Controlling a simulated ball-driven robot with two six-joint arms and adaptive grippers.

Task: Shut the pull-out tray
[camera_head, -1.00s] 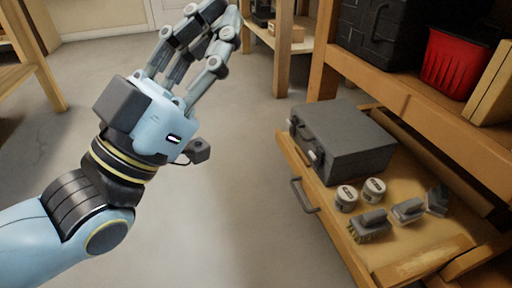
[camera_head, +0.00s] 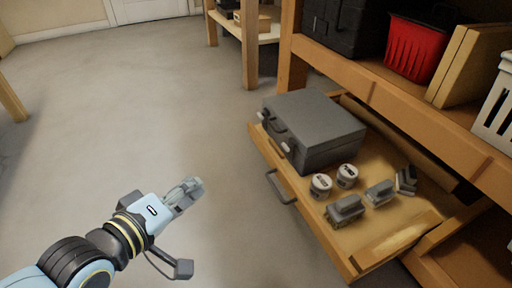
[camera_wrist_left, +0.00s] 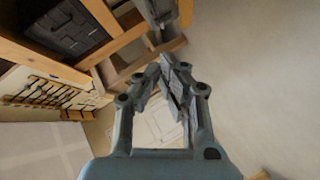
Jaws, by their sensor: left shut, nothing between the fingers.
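The pull-out tray (camera_head: 384,232) is wooden and stands open, out from under the bench shelf. Its grey bar handle (camera_head: 281,187) is on the front board, facing left. On the tray are a grey case (camera_head: 318,137), two small round tins (camera_head: 321,185), brushes (camera_head: 346,209) and other small grey items. My left gripper (camera_head: 192,187) is shut and empty, to the left of the handle with a clear gap between them. In the left wrist view its fingers (camera_wrist_left: 172,75) meet, with nothing held. My right gripper is out of view.
Above the tray, a wooden shelf (camera_head: 455,117) bears a black case (camera_head: 345,22), a red bin (camera_head: 414,50), a wooden panel and a white basket (camera_head: 497,110). Open grey floor (camera_head: 130,110) lies left of the tray. A wooden post (camera_head: 293,50) stands at the shelf's far end.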

